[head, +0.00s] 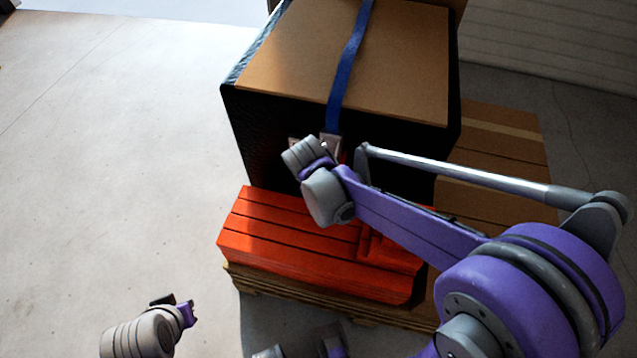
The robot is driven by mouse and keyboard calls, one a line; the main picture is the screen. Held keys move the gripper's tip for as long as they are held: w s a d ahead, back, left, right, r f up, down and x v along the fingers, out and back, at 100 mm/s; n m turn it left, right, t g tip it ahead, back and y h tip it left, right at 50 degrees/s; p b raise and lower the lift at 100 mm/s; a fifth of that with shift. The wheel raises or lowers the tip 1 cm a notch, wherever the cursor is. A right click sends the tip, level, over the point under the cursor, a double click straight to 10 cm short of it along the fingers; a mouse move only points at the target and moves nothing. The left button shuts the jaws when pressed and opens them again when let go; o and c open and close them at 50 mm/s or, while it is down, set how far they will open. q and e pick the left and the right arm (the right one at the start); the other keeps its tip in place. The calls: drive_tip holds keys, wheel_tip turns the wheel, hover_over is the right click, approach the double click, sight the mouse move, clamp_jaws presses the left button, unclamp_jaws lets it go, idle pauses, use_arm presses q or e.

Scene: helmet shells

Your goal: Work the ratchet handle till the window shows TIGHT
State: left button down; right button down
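A blue strap (345,75) runs over the top of a large dark crate (245,130) with brown board on top. It comes down the near side to a small metal ratchet (331,142), with a little red showing beside it. My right gripper (318,150) is at the ratchet; its wrist and arm cover most of it, so I cannot tell whether the fingers hold the handle. No window or lettering is readable. My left gripper (178,304) is low at the left, over the floor, well apart from the crate; its finger opening is too small to tell.
Red-orange slatted boxes (290,255) stand in front of the crate on a wooden pallet (270,288). Brown cardboard (505,150) lies to the right. The pale concrete floor (110,150) at the left is clear. A ribbed wall or door (550,35) is behind.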

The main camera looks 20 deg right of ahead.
drive_tip(key=shift+w+r, duration=0.1)
drive_tip(key=shift+r, duration=0.25)
drive_tip(key=c, duration=1)
unclamp_jaws()
drive_tip(key=shift+d, duration=0.1)
drive_tip(key=shift+c, duration=0.2)
drive_tip(key=o, duration=0.3)
drive_tip(key=p+v, duration=0.1)
drive_tip(key=v, duration=0.9)
drive_tip(key=shift+r+p, duration=0.35)
